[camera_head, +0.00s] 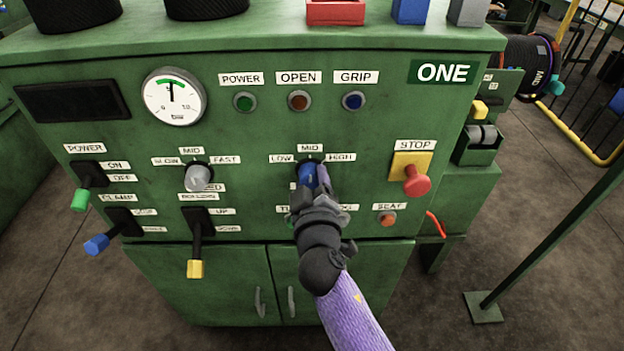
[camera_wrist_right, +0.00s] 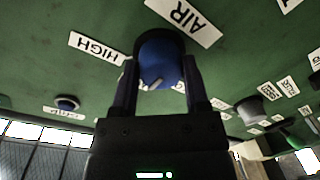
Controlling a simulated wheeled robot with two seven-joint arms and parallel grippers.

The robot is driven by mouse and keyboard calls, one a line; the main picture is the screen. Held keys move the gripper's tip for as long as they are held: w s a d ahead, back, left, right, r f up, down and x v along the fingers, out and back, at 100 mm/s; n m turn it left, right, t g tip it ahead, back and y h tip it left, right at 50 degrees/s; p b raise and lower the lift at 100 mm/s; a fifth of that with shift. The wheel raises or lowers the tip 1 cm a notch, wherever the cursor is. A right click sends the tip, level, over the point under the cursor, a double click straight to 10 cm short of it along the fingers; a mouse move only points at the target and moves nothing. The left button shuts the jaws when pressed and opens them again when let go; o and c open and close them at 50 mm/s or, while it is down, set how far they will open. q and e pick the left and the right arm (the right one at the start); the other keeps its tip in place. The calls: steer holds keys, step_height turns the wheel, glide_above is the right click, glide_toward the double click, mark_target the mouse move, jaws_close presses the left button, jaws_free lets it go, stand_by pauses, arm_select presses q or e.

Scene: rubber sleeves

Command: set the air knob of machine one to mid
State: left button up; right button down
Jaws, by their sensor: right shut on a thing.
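Machine one (camera_head: 230,135) is a green cabinet with a white ONE label (camera_head: 444,72). Its blue air knob (camera_head: 308,174) sits below the LOW, MID and HIGH labels on the front panel. My right gripper (camera_head: 312,184) reaches up from below and is shut on this knob. In the right wrist view, which is upside down, the blue knob (camera_wrist_right: 160,58) is between the two fingers. The AIR label (camera_wrist_right: 184,20) and HIGH label (camera_wrist_right: 96,48) show beside it. A pale mark is on the knob; its exact setting is unclear. My left gripper is not in view.
A grey SLOW-FAST knob (camera_head: 198,178) is left of the air knob. A red stop button (camera_head: 416,182) on a yellow plate is to the right. Levers with green (camera_head: 81,199), blue (camera_head: 97,244) and yellow (camera_head: 195,268) ends stick out at lower left.

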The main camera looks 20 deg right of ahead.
stand_by(0.5)
steer(key=shift+c, duration=0.4)
jaws_free()
